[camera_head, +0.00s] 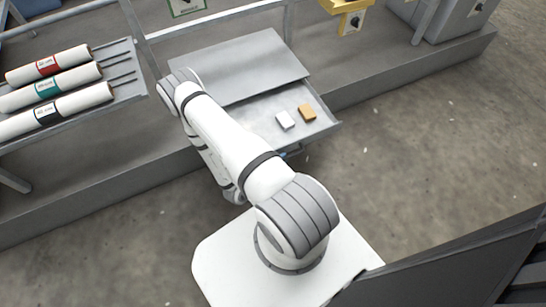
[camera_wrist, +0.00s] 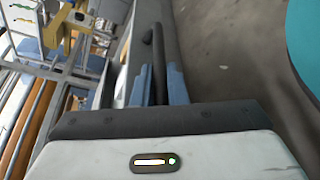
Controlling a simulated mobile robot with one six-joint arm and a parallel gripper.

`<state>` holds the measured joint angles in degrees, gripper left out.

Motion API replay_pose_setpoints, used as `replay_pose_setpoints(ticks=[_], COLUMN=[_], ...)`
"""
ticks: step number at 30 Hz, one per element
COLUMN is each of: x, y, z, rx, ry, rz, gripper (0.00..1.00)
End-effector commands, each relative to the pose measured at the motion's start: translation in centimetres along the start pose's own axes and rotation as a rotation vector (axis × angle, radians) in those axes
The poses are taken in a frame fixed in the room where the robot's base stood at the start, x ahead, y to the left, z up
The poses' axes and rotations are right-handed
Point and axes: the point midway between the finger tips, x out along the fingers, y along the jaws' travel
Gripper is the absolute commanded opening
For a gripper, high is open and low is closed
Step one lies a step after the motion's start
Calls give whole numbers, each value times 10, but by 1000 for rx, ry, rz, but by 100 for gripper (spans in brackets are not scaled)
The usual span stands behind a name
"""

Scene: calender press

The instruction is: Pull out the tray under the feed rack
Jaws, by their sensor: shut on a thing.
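The tray (camera_head: 322,124) is a shallow grey metal drawer, standing partly out from under a flat grey top (camera_head: 235,65). A white block (camera_head: 285,120) and an orange block (camera_head: 307,112) lie in it. In the wrist view, the blue fingers of my gripper (camera_wrist: 157,88) are closed on a dark bar handle (camera_wrist: 154,48). In the head view, only a small bit of blue shows at the tray's front edge, and my arm hides the rest of the gripper and part of the tray.
A sloping rack (camera_head: 125,72) with three white rolls stands at the left. A grey plinth (camera_head: 400,75) runs along the machine. A yellow part (camera_head: 350,18) sits at the back. The concrete floor (camera_head: 430,140) in front of and right of the tray is clear.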

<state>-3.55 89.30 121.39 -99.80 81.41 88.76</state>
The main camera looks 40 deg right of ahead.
Motion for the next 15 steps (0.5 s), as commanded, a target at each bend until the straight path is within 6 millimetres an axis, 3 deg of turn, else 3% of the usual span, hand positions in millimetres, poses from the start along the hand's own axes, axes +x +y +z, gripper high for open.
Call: replay_pose_setpoints(ticks=[11,12,15], x=[-5,-5,-6], y=[-2,-2,-1], z=[-3,-3,-4], rx=[-4,-4,-5], ry=[13,15,18], rz=[3,4,7], gripper=[0,15,22])
